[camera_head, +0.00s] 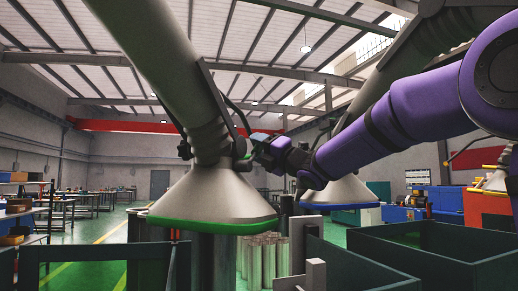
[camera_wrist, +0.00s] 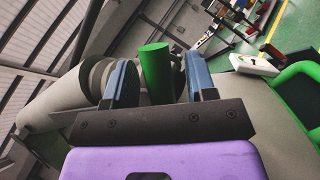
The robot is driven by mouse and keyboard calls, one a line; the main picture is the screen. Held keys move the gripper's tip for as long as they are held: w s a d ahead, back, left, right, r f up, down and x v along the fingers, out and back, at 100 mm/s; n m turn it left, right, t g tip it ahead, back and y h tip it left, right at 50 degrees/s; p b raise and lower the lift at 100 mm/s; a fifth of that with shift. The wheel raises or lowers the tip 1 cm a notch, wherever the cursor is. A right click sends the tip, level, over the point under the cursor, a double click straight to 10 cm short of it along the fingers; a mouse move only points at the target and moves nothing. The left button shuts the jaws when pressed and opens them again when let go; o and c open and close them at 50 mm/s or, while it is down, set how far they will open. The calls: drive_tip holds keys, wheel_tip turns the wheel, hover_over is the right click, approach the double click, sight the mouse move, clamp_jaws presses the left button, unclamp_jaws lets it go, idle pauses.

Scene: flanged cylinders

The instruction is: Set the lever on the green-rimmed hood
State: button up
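The green-rimmed hood (camera_head: 215,192) hangs at the centre left of the head view, below a thick grey duct. Its green rim also shows at the right of the wrist view (camera_wrist: 291,76). My gripper (camera_head: 258,147) is at the duct just above the hood's cone, reaching in from the right. In the wrist view, a green cylindrical handle (camera_wrist: 156,72), which looks like the lever's, stands between the two blue fingers of my gripper (camera_wrist: 160,82). Gaps show on both sides of it, so the fingers are open around it. In the head view the lever is mostly hidden by my gripper.
A blue-rimmed hood (camera_head: 340,193) hangs behind my arm, and a yellow-rimmed hood (camera_head: 490,182) is at the far right. Below are several grey cylinders (camera_head: 264,258) and dark green bins (camera_head: 430,250). The floor (camera_head: 85,262) is open at left.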

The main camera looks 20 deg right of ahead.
drive_tip(key=v, duration=1.1)
